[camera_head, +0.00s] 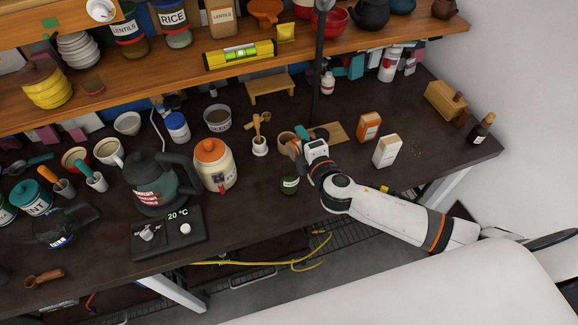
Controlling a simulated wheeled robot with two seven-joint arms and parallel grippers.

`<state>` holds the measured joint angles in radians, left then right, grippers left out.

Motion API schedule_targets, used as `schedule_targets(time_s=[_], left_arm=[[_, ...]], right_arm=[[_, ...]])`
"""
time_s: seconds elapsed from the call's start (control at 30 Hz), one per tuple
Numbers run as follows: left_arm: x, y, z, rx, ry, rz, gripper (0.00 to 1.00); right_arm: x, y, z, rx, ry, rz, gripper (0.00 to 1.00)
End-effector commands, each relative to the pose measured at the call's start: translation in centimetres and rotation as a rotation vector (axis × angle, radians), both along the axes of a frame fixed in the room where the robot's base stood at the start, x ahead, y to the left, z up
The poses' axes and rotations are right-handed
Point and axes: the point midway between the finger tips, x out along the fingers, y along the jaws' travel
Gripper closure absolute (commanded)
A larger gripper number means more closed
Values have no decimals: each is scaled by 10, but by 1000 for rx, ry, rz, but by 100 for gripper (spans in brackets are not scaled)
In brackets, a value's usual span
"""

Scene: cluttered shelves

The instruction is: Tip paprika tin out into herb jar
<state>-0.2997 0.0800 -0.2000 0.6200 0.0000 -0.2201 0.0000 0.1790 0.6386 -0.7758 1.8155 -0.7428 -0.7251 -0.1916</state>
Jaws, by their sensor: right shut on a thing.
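My right gripper (297,149) is over the middle of the dark worktop, its arm coming in from the right. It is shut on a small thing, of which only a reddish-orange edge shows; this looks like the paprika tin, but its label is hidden. A small dark green jar (289,186) with a label stands upright just below and left of the gripper, apart from it. It looks like the herb jar, though its label is too small to read. My left gripper is not in view.
A cream jar with an orange lid (215,166) and a dark kettle (153,181) on a base stand to the left. A mortar with a pestle (259,145) is close by. An orange box (368,127) and a white box (387,151) stand right. A vertical post (318,65) rises behind.

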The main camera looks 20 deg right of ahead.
Motion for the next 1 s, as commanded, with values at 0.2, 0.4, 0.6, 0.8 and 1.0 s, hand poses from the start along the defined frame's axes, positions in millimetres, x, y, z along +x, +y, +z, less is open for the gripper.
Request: schedule_targets(time_s=[0.2, 0.4, 0.6, 0.8, 1.0], left_arm=[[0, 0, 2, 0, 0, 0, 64], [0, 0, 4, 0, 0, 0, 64], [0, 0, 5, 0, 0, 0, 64], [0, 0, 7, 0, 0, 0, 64], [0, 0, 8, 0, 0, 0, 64]], right_arm=[[0, 1, 2, -29, -6, 0, 77], [0, 2, 3, -55, -10, 0, 77], [0, 2, 4, -81, -16, 0, 77], [0, 3, 5, -107, -20, -1, 77], [-1, 4, 6, -135, -26, 0, 77]])
